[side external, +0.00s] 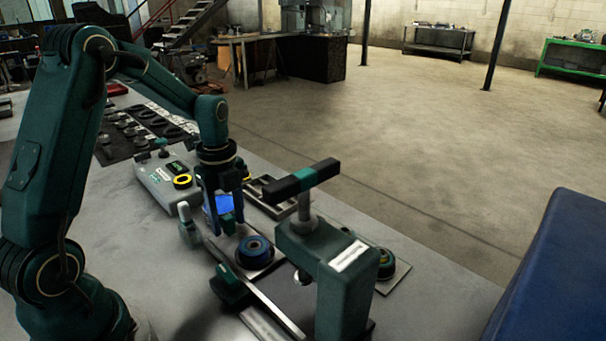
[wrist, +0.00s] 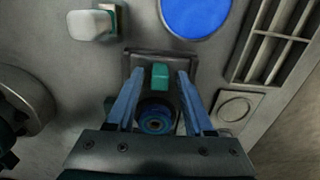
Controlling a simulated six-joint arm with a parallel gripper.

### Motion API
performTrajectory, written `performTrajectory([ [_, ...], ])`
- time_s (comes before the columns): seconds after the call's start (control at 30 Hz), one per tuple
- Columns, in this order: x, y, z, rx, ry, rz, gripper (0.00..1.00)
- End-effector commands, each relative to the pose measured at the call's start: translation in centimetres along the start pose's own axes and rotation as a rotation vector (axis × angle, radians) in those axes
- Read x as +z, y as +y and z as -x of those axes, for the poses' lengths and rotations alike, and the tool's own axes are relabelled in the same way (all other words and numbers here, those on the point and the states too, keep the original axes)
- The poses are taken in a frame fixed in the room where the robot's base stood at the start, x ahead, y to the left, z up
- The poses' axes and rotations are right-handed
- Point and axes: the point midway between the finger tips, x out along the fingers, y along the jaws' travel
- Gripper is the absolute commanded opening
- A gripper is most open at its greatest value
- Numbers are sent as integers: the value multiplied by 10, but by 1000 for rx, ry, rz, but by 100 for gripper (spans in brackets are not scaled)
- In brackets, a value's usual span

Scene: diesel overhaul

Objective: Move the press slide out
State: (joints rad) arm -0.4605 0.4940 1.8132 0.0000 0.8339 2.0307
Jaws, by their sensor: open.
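The press (side external: 335,270) is a dark green frame with a T-shaped handle (side external: 302,178) on top, at the right of the side view. Its slide is a dark plate (wrist: 131,58) with an upright green grip block (wrist: 160,76) at one end. A blue ring-shaped part (side external: 255,250) sits on the slide outside the press frame; it also shows in the wrist view (wrist: 156,119). My gripper (side external: 224,229) points down over the slide's end. Its blue fingers (wrist: 158,80) are open, one on each side of the grip block, with a gap visible on both sides.
A small white-headed mallet-like tool (wrist: 92,25) stands beside the slide. A blue round pad (wrist: 196,14) and a slotted tray (wrist: 275,40) are close by. A grey box with a display (side external: 170,180) stands behind. Another ringed part (side external: 386,264) sits right of the press.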

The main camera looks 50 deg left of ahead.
Motion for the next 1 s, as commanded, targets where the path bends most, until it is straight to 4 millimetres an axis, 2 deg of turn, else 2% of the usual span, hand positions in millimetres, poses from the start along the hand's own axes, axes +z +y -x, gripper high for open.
performTrajectory([
  [0.17, 0, -1, 10, -4, -2, 0, 52],
  [0.53, 0, -1, 50, -3, -2, 0, 52],
  [1.0, 0, 0, 59, -2, -1, 0, 52],
])
